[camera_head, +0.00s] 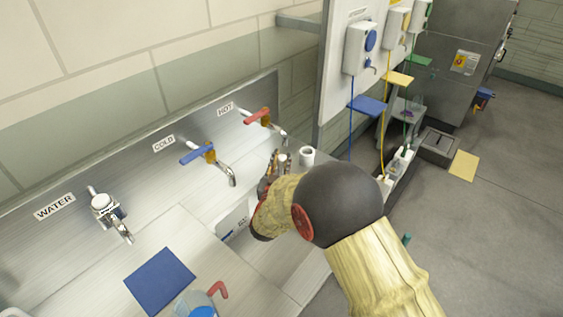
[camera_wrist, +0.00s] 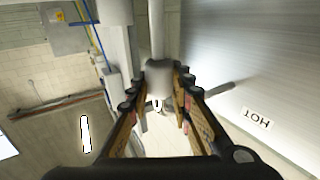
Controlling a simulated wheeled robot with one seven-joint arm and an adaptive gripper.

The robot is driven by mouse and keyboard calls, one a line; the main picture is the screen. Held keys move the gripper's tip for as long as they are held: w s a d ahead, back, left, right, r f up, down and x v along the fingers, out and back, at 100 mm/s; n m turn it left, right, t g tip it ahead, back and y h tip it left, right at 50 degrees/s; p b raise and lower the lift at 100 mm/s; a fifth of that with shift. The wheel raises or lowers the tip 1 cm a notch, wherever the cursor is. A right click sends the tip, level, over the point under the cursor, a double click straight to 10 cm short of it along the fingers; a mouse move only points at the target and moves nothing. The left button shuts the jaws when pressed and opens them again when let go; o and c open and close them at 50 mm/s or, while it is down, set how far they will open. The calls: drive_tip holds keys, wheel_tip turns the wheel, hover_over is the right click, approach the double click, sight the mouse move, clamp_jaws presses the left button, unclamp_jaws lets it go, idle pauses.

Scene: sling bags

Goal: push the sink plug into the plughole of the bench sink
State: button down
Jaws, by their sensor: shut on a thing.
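My gripper (camera_head: 277,164) is raised near the hot tap at the right end of the steel bench. In the wrist view its fingers (camera_wrist: 160,82) are closed around a pale grey cylindrical piece (camera_wrist: 159,70), seemingly the sink plug. A pale end of this piece (camera_head: 283,158) shows at the fingertips in the head view. The bench sink's plughole cannot be made out in either view; my arm covers part of the bench. Whether the held piece touches anything below cannot be told.
The hot tap (camera_head: 259,116), cold tap (camera_head: 203,153) and water tap (camera_head: 106,208) line the back. A white upright cylinder (camera_head: 306,155) stands just right of my gripper. A blue mat (camera_head: 160,280) and a clear jug (camera_head: 198,303) are at the front. Dispensers (camera_head: 361,48) hang to the right.

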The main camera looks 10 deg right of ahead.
sight(281, 173)
drive_tip(key=shift+s+f, duration=0.1)
drive_tip(key=shift+f+b, duration=0.2)
drive_tip(key=shift+b, duration=0.2)
drive_tip(key=shift+f+b, duration=1.95)
drive_tip(key=shift+f, duration=0.65)
drive_tip(key=shift+f+b, duration=1.55)
drive_tip(key=shift+f, duration=0.15)
drive_tip(key=c, duration=1.5)
unclamp_jaws()
drive_tip(key=shift+c, duration=0.2)
wheel_tip(281, 173, up, 10)
